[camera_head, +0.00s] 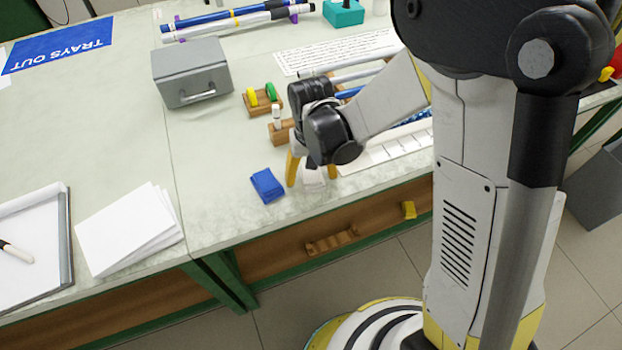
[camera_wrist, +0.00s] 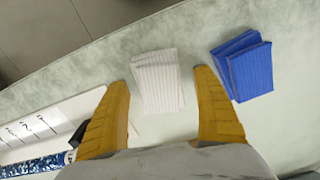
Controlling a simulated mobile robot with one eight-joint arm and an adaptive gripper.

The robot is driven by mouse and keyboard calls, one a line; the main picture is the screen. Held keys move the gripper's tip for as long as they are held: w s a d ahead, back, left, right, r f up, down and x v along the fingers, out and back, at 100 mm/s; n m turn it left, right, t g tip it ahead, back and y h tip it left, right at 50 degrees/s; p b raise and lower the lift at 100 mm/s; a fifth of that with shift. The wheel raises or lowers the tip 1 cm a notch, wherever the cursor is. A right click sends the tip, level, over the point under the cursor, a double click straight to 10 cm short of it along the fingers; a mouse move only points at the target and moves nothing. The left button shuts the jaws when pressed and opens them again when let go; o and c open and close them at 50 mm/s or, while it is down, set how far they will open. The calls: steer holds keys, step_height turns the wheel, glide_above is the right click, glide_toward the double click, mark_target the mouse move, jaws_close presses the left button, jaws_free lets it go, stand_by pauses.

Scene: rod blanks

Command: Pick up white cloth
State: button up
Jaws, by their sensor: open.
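The white cloth (camera_wrist: 157,80) is folded, with faint stripes, and lies on the pale green bench near its front edge. In the wrist view it lies between and a little beyond the fingertips of my gripper (camera_wrist: 163,80). In the head view the cloth (camera_head: 314,180) is mostly hidden behind my gripper (camera_head: 312,178), whose yellow fingers point down at the bench. The fingers are apart and nothing is held. I cannot tell their exact height above the cloth. A folded blue cloth (camera_wrist: 243,66) lies just right of it in the wrist view and left of it in the head view (camera_head: 267,186).
A grey box (camera_head: 192,72), a wooden block with yellow and green pieces (camera_head: 262,98), and a white marked sheet (camera_wrist: 50,128) are nearby. Stacked white paper (camera_head: 128,228) and a clipboard (camera_head: 67,240) lie left. The bench's front edge is close.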

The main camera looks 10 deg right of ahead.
mark_target(311, 172)
steer(key=shift+r, duration=0.1)
steer(key=c, duration=1.3)
step_height(311, 172, up, 10)
steer(key=p, duration=0.4)
steer(key=shift+p, duration=0.4)
steer(key=o, duration=0.4)
steer(key=shift+c, duration=1.4)
